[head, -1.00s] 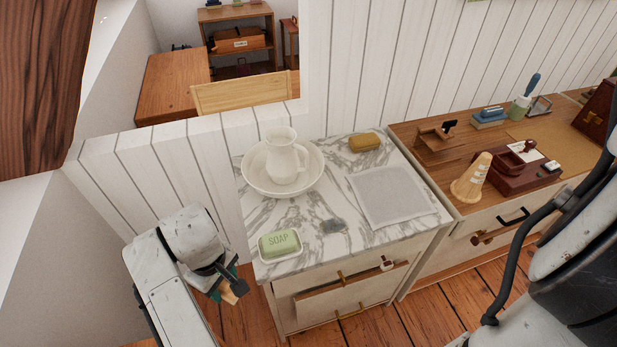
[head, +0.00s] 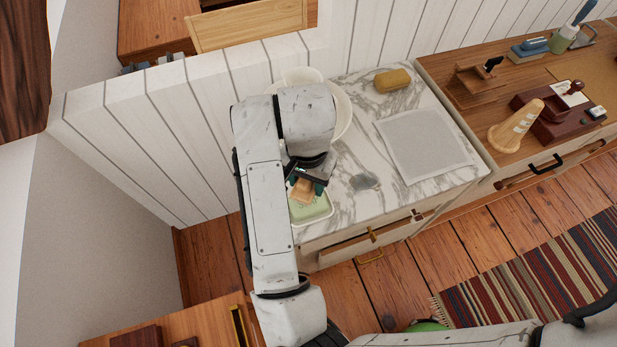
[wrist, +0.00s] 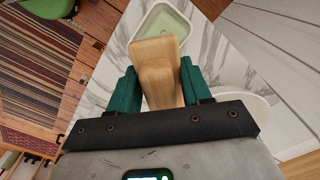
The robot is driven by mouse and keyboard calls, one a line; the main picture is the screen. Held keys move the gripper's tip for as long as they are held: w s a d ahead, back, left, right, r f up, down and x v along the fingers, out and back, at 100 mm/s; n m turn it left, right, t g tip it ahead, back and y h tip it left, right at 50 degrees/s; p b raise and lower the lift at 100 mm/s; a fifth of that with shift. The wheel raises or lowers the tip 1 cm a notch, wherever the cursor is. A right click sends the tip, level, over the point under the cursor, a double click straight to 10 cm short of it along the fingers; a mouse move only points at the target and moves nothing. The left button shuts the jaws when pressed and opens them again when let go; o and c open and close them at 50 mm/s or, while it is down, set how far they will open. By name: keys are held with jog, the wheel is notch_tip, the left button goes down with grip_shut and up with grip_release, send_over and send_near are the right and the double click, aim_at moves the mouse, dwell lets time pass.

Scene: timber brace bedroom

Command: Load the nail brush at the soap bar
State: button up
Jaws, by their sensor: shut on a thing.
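The nail brush (wrist: 156,68), a light wooden piece, is gripped between the teal fingers of my gripper (wrist: 160,88) in the wrist view. In the head view the brush (head: 302,190) shows under my gripper (head: 308,180), over the near left corner of the marble top. The green soap bar (head: 312,207) lies in a white dish (head: 325,216) just below and beside it, partly covered by brush and gripper. The soap (wrist: 165,22) also shows beyond the brush's tip in the wrist view. I cannot tell whether brush and soap touch. The bristles are hidden.
A wooden desk (head: 450,75) with a cone (head: 515,125) stands at right.

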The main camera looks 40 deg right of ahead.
aim_at(307, 194)
jog(key=shift+s+a+m, duration=0.1)
jog(key=shift+s+m, duration=0.05)
jog(key=shift+m, duration=0.15)
jog(key=shift+f+b, duration=2.3)
jog(key=shift+f, duration=0.6)
jog(key=shift+f+b, duration=0.55)
jog(key=shift+b, duration=0.05)
jog(key=shift+r+p, duration=2.75)
jog(key=shift+r, duration=0.85)
jog(key=shift+f, duration=0.1)
